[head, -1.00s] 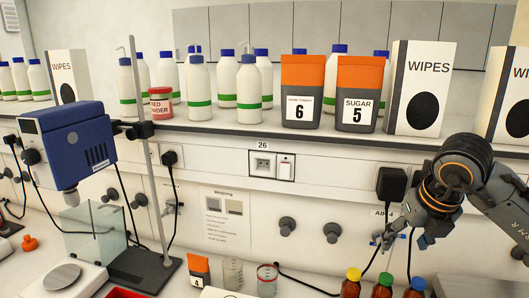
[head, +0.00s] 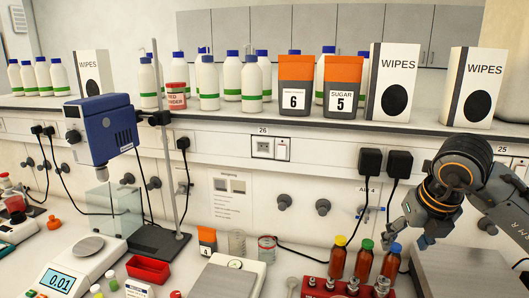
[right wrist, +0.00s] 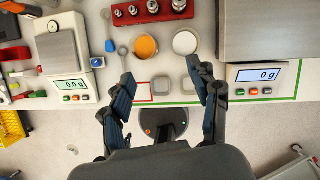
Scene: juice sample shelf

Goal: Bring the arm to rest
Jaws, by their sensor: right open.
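My right gripper (head: 412,238) hangs at the right of the head view, in front of the wall below the shelf and beside the brown bottles. In the right wrist view its two fingers (right wrist: 164,98) are spread apart with nothing between them. Below them show the bench edge and a round grey shape on the floor side. My right arm comes in from the right edge of the head view. My left gripper is not seen in either view.
Brown bottles (head: 363,262) stand close left of my right gripper, behind a red block (head: 318,287) of metal pieces. The shelf (head: 230,125) holds bottles, pouches and wipes boxes. Balances (head: 70,270) stand on the bench. A bare grey plate (head: 465,275) lies at right.

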